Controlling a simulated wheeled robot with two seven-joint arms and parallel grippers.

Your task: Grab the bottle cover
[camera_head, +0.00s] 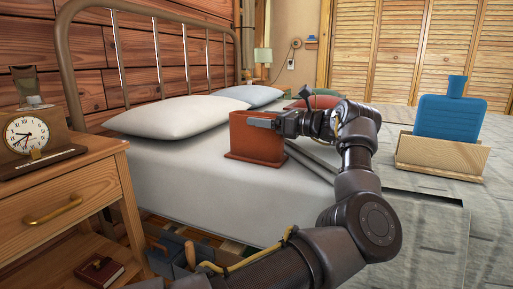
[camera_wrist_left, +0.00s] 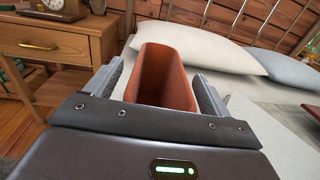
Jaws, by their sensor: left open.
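A reddish-brown open-topped sleeve (camera_head: 258,150), which may be the bottle cover, stands upright on the bed on a wider base. My left gripper (camera_head: 262,122) is at it in the head view, with one grey finger across its near side. In the left wrist view the sleeve (camera_wrist_left: 165,75) is between the two fingers of my left gripper (camera_wrist_left: 157,75), which is open with a finger on each side; whether they touch it I cannot tell. A blue bottle (camera_head: 450,120) stands in a tan holder (camera_head: 440,155) on the bed at the right. My right gripper is out of view.
White pillows (camera_head: 178,116) lie near the metal headboard (camera_head: 160,50). A wooden nightstand (camera_head: 65,190) with a clock (camera_head: 27,133) stands at the left; it also shows in the left wrist view (camera_wrist_left: 60,42). The bed's front left surface is clear.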

